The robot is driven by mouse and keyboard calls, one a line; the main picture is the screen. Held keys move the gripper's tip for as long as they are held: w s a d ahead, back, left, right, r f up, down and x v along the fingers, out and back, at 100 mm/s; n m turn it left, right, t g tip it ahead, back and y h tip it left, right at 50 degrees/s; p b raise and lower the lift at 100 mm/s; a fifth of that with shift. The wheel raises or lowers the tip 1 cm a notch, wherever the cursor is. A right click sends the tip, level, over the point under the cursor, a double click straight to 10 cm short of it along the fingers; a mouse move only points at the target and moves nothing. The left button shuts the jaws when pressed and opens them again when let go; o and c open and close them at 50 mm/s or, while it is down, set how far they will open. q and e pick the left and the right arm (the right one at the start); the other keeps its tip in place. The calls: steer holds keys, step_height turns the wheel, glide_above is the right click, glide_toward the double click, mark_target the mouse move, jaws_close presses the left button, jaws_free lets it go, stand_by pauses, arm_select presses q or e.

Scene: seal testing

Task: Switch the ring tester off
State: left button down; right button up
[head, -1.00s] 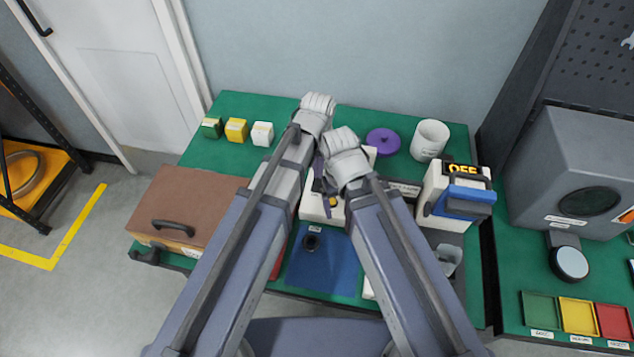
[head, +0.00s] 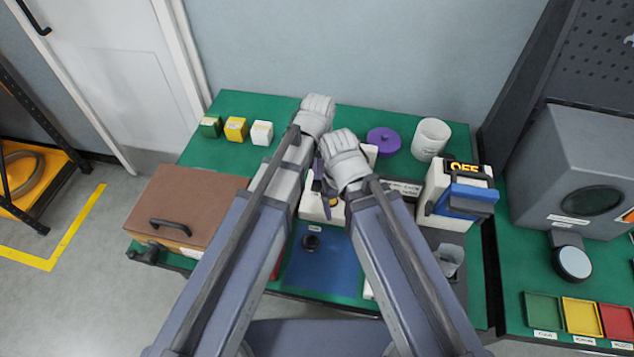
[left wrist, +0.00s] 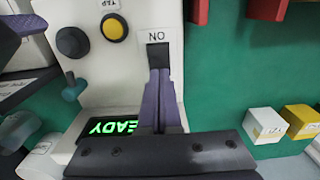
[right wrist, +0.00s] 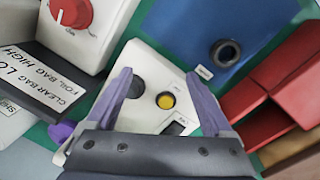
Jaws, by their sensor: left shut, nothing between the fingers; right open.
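The white tester (head: 312,208) stands mid-table, largely hidden by my arms in the head view. The left wrist view shows its black switch (left wrist: 158,55) under an ON label, a yellow TAP button (left wrist: 115,28), a dark knob (left wrist: 72,42) and a lit green display (left wrist: 100,127) that seems to read READY, partly covered. My left gripper (left wrist: 158,76) is shut and empty, its tips at the switch's edge; I cannot tell whether they touch. My right gripper (right wrist: 158,74) is open and empty, its fingers spread over the tester's panel.
A blue mat (head: 322,268) with a black ring (head: 311,242) lies in front. A machine (head: 457,195) showing OFF and a white cup (head: 430,139) stand right, near a purple lid (head: 383,141). A brown case (head: 190,205) is at left.

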arm_select(q)
steer(key=shift+f+b, duration=0.3)
steer(key=shift+f, duration=0.05)
arm_select(e)
steer(key=shift+f, duration=0.35)
arm_select(q)
steer(key=shift+r, duration=0.1)
arm_select(e)
steer(key=shift+r, duration=0.1)
arm_select(q)
step_height(320, 180, up, 7)
steer(key=p, duration=0.7)
arm_select(e)
step_height(320, 180, up, 7)
arm_select(q)
steer(key=s+a, duration=0.2)
steer(key=s, duration=0.3)
steer(key=s+a+m+y, duration=0.1)
steer(key=s+a, duration=0.2)
steer(key=s, duration=0.3)
steer(key=shift+a+m, duration=0.3)
steer(key=shift+a, duration=0.05)
steer(key=shift+s, duration=0.1)
